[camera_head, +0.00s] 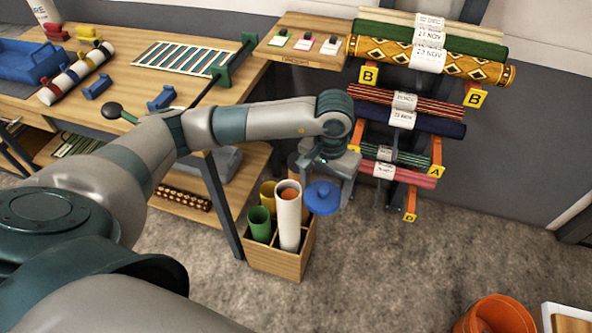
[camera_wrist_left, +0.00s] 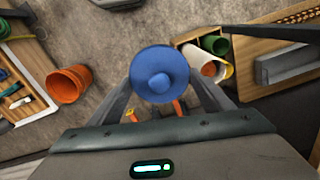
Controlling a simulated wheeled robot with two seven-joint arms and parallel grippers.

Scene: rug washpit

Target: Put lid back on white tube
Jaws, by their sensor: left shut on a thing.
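The white tube (camera_head: 288,222) stands upright in a wooden box (camera_head: 278,258) on the floor. Its top is open, with something reddish-brown inside. The blue lid (camera_head: 322,197) is held by my left gripper (camera_head: 335,185), just right of the tube's top and apart from it in the head view. In the left wrist view the lid (camera_wrist_left: 159,74) is between the two fingers, its round knob facing the camera. The white tube (camera_wrist_left: 224,70) shows to the right of the lid there, beyond the right finger. My right gripper is not in view.
A workbench (camera_head: 130,115) stands at left and a rack of rolled rugs (camera_head: 430,60) at back right. An orange bucket (camera_head: 497,315) is at lower right. Floor right of the box is clear.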

